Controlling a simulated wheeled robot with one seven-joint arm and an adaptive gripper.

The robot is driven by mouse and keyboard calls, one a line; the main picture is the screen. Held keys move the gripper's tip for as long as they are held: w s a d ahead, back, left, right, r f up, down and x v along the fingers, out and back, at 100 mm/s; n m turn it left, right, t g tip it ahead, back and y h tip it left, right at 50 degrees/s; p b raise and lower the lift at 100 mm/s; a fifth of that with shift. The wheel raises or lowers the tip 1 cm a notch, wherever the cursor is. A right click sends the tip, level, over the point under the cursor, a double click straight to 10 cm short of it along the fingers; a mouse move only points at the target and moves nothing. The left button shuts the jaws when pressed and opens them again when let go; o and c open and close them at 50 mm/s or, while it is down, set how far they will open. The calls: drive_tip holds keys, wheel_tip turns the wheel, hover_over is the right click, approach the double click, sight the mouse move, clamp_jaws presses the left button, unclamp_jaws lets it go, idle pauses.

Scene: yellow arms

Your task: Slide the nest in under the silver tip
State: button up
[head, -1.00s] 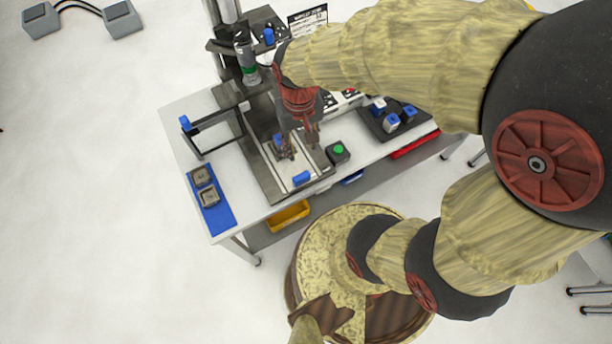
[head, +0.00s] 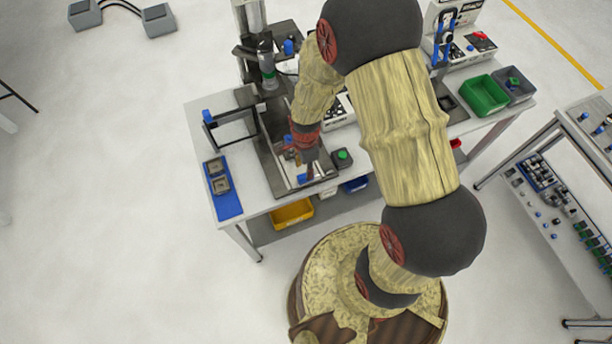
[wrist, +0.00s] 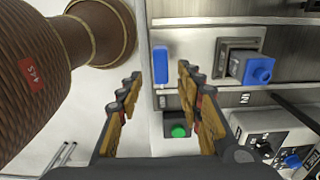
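The nest appears to be the dark grey block with a blue top (wrist: 250,65) on the metal track in the wrist view; in the head view it is mostly hidden behind my gripper. A blue tab (wrist: 160,65) stands at the track's front end, also seen in the head view (head: 303,178). My gripper (wrist: 160,80) is open, pointing down over the front of the track, with the blue tab between its fingertips in the picture. Contact cannot be told. The silver tip is likely under the press head (head: 267,72) at the track's rear; the tip itself is too small to make out.
A green button box (head: 342,158) stands right of the track; it also shows in the wrist view (wrist: 178,128). A black frame (head: 232,130) and a blue tray (head: 226,203) with two grey blocks are on the left. Green and grey bins stand far right.

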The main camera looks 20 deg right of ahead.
sight(305, 175)
wheel_tip(305, 175, down, 6)
drive_tip(key=shift+w+f, duration=0.1)
drive_tip(key=shift+f, duration=0.15)
drive_tip(key=shift+c, duration=0.8)
drive_tip(key=c, duration=0.8)
